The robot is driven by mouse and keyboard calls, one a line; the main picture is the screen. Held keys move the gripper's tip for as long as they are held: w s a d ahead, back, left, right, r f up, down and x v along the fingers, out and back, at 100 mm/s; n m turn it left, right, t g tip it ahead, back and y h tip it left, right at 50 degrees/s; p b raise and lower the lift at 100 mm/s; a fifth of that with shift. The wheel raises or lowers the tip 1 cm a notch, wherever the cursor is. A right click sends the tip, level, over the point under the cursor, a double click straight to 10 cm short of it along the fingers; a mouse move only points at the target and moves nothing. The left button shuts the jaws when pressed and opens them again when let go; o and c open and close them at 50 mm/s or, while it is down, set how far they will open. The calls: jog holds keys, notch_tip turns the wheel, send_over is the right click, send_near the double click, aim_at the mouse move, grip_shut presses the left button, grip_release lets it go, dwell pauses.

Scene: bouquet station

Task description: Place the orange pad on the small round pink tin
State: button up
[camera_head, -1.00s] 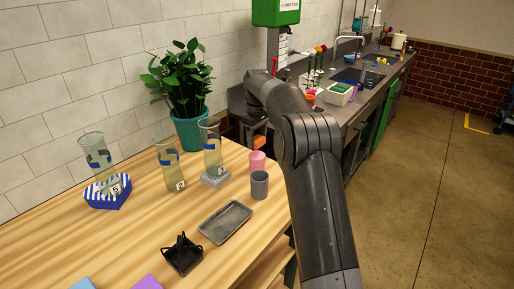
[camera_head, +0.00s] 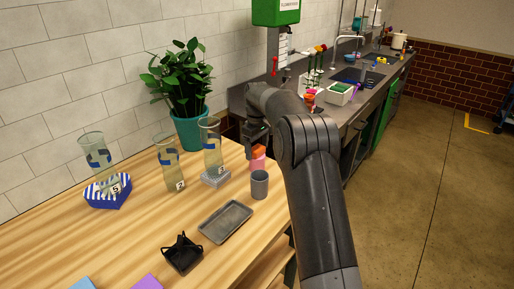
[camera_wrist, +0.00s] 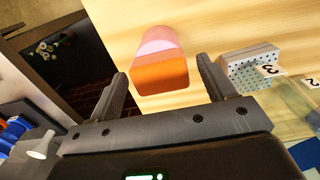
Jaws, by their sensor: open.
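The orange pad (camera_head: 258,150) sits on top of the small round pink tin (camera_head: 258,164) near the back right edge of the wooden table. In the wrist view the orange pad (camera_wrist: 161,77) covers the near end of the pink tin (camera_wrist: 160,40), and the two look to be touching. My gripper (camera_wrist: 162,72) is open, with one finger on each side of the pad and a visible gap at both sides. In the head view my gripper (camera_head: 254,145) is just above and behind the pad, partly hidden by my arm.
A glass vase (camera_head: 210,150) on a grey perforated block (camera_head: 216,178) is close on the left. A grey tray (camera_head: 225,222) and a black holder (camera_head: 182,255) lie nearer. A potted plant (camera_head: 188,95) stands behind.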

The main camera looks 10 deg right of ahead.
aim_at(257, 148)
notch_tip(257, 148, up, 12)
jog(key=shift+r, duration=0.2)
dwell(0.4)
jog(key=s+d+r+m+t, duration=0.15)
jog(key=s+r, duration=0.35)
jog(key=s, duration=0.6)
jog(key=s+d+r+m+t, duration=0.1)
jog(key=s+d+r+m, duration=0.15)
jog(key=s+r, duration=0.6)
jog(key=s+f+m+t, duration=0.1)
jog(key=s+f, duration=0.3)
jog(key=s, duration=0.5)
jog(key=s+d+f+m+t, duration=0.1)
jog(key=s+f+m, duration=0.1)
jog(key=s+f, duration=0.3)
jog(key=s+f+m+t, duration=0.1)
jog(key=s+f, duration=0.4)
jog(key=s, duration=0.9)
jog(key=shift+d+f+m, duration=0.15)
jog(key=shift+d+m, duration=0.2)
jog(key=shift+m, duration=0.15)
